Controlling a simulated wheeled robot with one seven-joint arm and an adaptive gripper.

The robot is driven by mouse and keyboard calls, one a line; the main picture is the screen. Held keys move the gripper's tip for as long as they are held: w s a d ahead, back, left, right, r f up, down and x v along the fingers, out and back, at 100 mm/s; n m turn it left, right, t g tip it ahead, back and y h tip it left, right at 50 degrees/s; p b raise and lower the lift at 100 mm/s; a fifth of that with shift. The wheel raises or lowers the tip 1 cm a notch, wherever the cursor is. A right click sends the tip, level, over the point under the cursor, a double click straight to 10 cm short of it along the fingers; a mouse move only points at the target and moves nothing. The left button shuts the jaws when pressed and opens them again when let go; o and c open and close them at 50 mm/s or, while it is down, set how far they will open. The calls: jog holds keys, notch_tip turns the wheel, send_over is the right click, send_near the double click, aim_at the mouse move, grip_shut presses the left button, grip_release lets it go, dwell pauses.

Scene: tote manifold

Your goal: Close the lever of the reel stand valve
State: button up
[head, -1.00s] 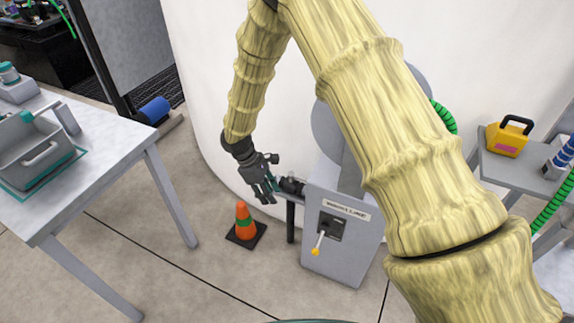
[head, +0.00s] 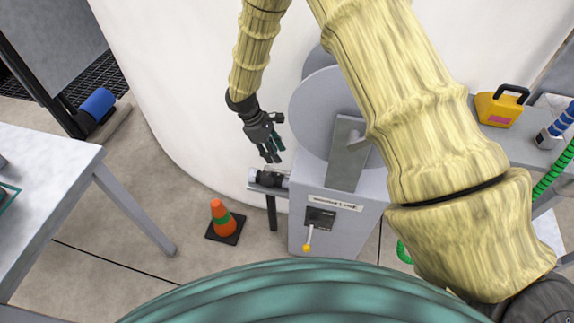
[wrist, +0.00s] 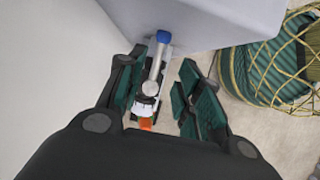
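The reel stand (head: 335,215) is a grey cabinet with a large round reel and a label on its front. A short lever with a yellow knob (head: 307,246) hangs down from a dark plate on that front. A dark and silver pipe fitting (head: 268,179) sticks out from the stand's left side. My gripper (head: 272,155) is just above this fitting, fingers pointing down. In the wrist view my gripper (wrist: 158,78) is open. A silver bar with a blue end (wrist: 163,38) and a white ring lies below, in line with the finger gap; contact cannot be told.
An orange cone (head: 225,220) stands on the floor left of the stand. A grey table (head: 60,170) is at the left. A side table (head: 525,140) with a yellow jug (head: 500,107) is at the right. A pale curved wall (head: 190,90) rises behind the gripper.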

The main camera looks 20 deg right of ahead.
aim_at(286, 172)
jog(key=x, duration=0.9)
jog(key=shift+s, duration=0.1)
grip_shut()
